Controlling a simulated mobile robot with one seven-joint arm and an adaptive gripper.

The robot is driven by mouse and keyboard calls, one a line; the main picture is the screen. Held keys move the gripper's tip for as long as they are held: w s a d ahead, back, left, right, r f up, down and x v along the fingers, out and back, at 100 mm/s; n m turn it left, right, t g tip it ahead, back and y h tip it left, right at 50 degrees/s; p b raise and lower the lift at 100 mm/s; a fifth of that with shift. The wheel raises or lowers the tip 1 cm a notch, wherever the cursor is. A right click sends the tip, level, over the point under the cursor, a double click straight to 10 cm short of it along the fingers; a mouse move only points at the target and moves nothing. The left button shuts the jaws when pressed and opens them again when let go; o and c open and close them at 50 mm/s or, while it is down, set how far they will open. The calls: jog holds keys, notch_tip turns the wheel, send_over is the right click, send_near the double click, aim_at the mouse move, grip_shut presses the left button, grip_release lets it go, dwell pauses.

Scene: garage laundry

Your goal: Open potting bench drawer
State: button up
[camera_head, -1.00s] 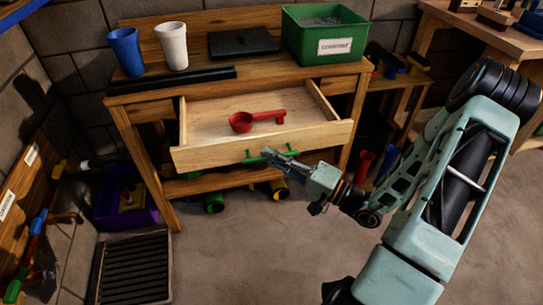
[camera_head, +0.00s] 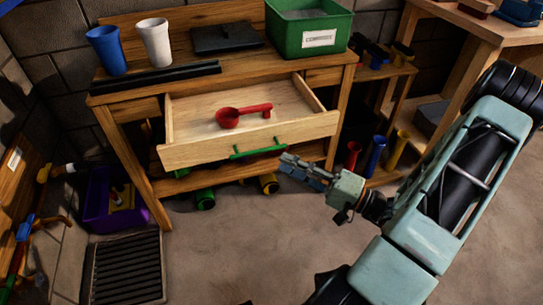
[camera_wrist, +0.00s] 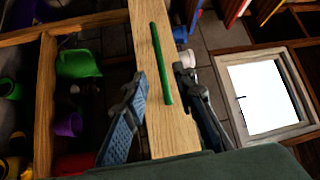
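The potting bench drawer (camera_head: 200,153) is pulled well out of the wooden bench, with a red scoop (camera_head: 243,115) lying inside it. Its green bar handle (camera_head: 258,152) runs across the front and also shows in the wrist view (camera_wrist: 160,62). My gripper (camera_head: 284,167) is just right of and slightly below the handle's right end in the head view. In the wrist view my gripper (camera_wrist: 165,95) has its two fingers spread apart, with the drawer front showing between them. It holds nothing, and the handle looks clear of both fingers.
The bench top (camera_head: 235,67) carries a blue cup (camera_head: 107,50), a white cup (camera_head: 155,43) and a green bin (camera_head: 310,28). A purple crate (camera_head: 112,202) and a black grate (camera_head: 125,267) are at the left. The floor in front is open.

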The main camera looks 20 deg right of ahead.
jog(key=shift+v, duration=1.65)
jog(key=shift+a, duration=0.1)
